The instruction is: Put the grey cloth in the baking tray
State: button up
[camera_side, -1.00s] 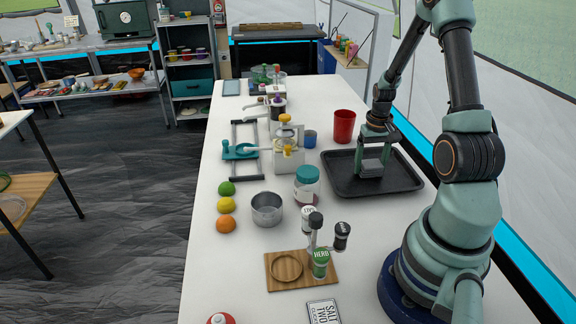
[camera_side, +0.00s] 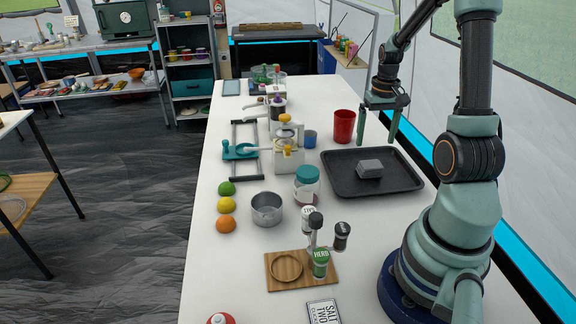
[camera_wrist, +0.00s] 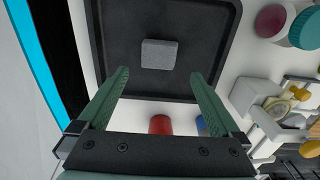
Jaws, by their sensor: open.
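The grey cloth (camera_side: 370,168), a small folded block, lies in the black baking tray (camera_side: 340,185), near its middle. The wrist view also shows the cloth (camera_wrist: 159,54) resting on the floor of the tray (camera_wrist: 118,30), apart from the tray walls. My gripper (camera_side: 377,142) is open and empty, raised above the far side of the tray. In the wrist view its two fingers (camera_wrist: 158,88) are spread wide with nothing between them, and the cloth is beyond their tips.
A red cup (camera_side: 344,126) stands just beyond the tray. A teal-lidded jar (camera_side: 307,186) stands left of the tray, with a juicer (camera_side: 287,150) behind it. A metal pot (camera_side: 267,208) and a wooden board (camera_side: 285,283) are further left and nearer. White counter is clear in front of the tray.

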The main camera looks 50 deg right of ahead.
jog(key=w+a+r+n+t+h, duration=0.15)
jog(key=w+a+r+n, duration=0.35)
jog(key=a+r, duration=0.75)
jog(key=s+a+r+n+t+y, duration=0.1)
jog(key=a+n+t, duration=0.3)
jog(key=a, duration=1.2)
jog(key=shift+a+r, duration=0.3)
jog(key=shift+r, duration=0.25)
